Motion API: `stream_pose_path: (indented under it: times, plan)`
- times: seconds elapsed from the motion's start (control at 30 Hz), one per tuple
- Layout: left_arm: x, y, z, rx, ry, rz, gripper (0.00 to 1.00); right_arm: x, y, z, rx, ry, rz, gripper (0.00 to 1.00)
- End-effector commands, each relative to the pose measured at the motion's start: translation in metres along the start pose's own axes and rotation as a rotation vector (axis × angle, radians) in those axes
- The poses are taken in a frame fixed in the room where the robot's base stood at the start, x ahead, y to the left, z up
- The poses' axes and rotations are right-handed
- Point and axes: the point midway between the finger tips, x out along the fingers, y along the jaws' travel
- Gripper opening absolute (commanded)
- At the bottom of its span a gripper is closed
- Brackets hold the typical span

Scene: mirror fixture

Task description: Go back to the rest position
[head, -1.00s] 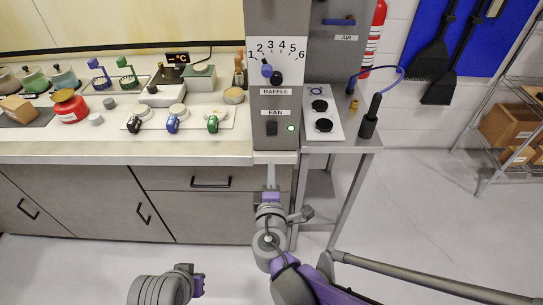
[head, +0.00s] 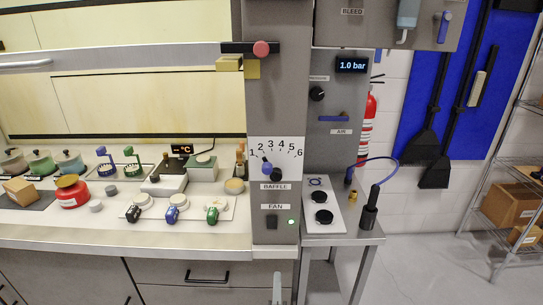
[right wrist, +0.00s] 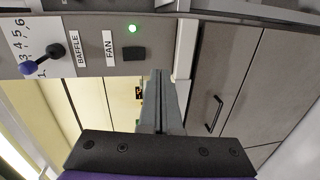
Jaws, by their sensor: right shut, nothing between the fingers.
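My right gripper (head: 277,284) shows at the bottom edge of the head view, in front of the counter and below the fan panel. In the right wrist view its fingers (right wrist: 158,100) are together with nothing between them, apart from the panel. Its arm is below the head view. My left gripper is not in view. The grey column (head: 275,232) carries a black fan switch (head: 271,222) with a lit green lamp (head: 291,222), and a baffle lever with a blue knob (head: 267,169). Both controls also show in the right wrist view, the switch (right wrist: 134,54) nearest the fingers.
The counter's front edge (head: 150,247) runs along the left, with several pots, valves and boxes on it. A side table (head: 340,232) right of the column bears a plate with black knobs and a black-handled tool (head: 370,212). Open floor (head: 420,262) lies at the right.

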Motion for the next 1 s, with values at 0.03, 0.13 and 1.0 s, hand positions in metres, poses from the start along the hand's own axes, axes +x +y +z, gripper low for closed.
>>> stream_pose_path:
  times: [0.03,0.13,1.0]
  plan:
    - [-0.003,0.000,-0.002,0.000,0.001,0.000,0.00,-0.001,0.002,0.017,0.041,-0.038,-0.028,0.00]
    - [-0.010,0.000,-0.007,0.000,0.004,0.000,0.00,-0.007,-0.001,0.065,0.183,-0.152,-0.121,0.00]
    - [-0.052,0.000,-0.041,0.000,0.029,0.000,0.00,-0.169,-0.058,0.172,1.389,-0.726,-0.745,0.00]
